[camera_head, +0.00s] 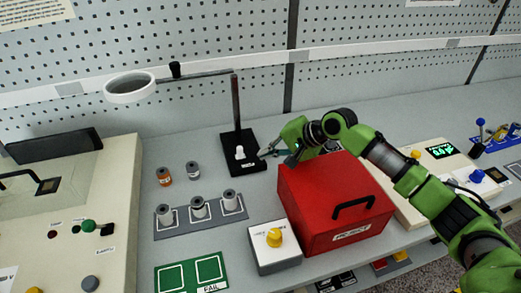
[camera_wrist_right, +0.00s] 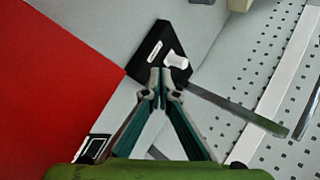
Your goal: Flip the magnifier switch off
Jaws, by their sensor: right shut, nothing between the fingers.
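The magnifier (camera_head: 130,87) has a round white-rimmed head on a dark arm and post. Its black base (camera_head: 238,168) stands on the bench left of the red box and carries a white switch (camera_head: 240,153). In the right wrist view the switch (camera_wrist_right: 177,61) is a white knob on the black base (camera_wrist_right: 146,72). My right gripper (camera_head: 262,154) is shut and empty, its fingertips at the right edge of the base, close to the switch. In the right wrist view the fingertips (camera_wrist_right: 160,92) point at the switch; contact cannot be told. My left gripper is out of view.
A red box (camera_head: 306,211) with a black handle stands beneath my right arm. A pegboard wall (camera_head: 350,75) rises behind.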

